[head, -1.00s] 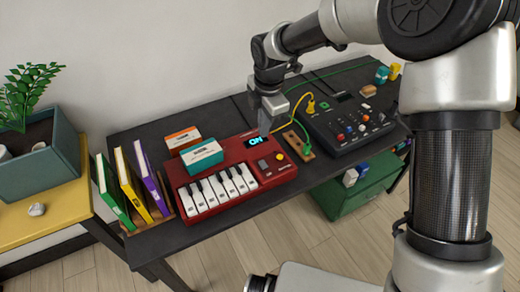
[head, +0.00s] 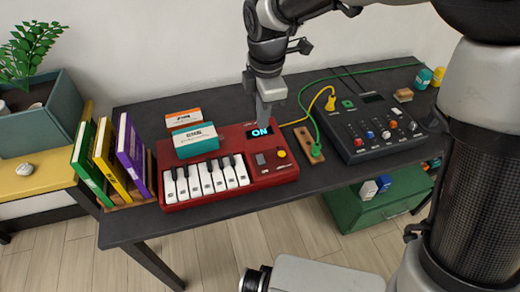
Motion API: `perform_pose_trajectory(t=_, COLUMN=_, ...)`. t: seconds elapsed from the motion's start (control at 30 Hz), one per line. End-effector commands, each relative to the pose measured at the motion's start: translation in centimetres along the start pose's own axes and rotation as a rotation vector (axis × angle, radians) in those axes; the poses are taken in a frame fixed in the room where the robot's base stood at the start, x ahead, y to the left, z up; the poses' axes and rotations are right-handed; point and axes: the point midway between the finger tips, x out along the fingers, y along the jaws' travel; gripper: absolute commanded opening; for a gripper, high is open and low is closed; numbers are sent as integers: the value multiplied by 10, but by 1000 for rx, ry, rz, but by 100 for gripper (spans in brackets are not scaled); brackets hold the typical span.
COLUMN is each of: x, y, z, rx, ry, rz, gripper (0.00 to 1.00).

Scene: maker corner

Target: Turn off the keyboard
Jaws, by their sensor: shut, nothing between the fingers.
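The red keyboard (head: 222,190) lies on the dark table, its white and black keys facing me. Its small display (head: 262,132) is lit and reads "ON". Right of the keys, below the display, are a grey switch or button (head: 261,159), a yellow round knob (head: 281,153) and a dark button (head: 264,171). My gripper (head: 264,122) is shut and empty, pointing down just at or above the display. It partly covers the keyboard's back right part. I cannot tell whether the fingertips touch it.
A teal box (head: 194,140) and an orange box (head: 183,117) sit at the keyboard's back left. Books (head: 130,150) stand to its left. A wooden strip with a green plug (head: 316,152) and a black mixer (head: 375,130) with cables are to its right.

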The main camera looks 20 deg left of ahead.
Motion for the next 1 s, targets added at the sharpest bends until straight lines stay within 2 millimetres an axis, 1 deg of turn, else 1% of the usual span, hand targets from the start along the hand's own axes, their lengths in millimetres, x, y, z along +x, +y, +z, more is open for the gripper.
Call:
perform_pose_trajectory(t=0.27, x=0, y=0, z=0, rx=0, ry=0, rz=0, gripper=0)
perform_pose_trajectory(t=0.37, x=6, y=0, z=0, rx=-1, ry=0, rz=-1, gripper=0)
perform_pose_trajectory(t=0.43, x=14, y=0, z=0, rx=-1, ry=0, rz=-2, gripper=0)
perform_pose_trajectory(t=0.57, x=38, y=-1, z=0, rx=-1, ry=1, rz=-4, gripper=0)
perform_pose_trajectory(t=0.8, x=90, y=-1, z=0, rx=-2, ry=0, rz=-4, gripper=0)
perform_pose_trajectory(t=0.9, x=109, y=-1, z=-1, rx=-2, ry=1, rz=-3, gripper=0)
perform_pose_trajectory(t=1.0, x=124, y=-1, z=0, rx=0, ry=0, rz=-2, gripper=0)
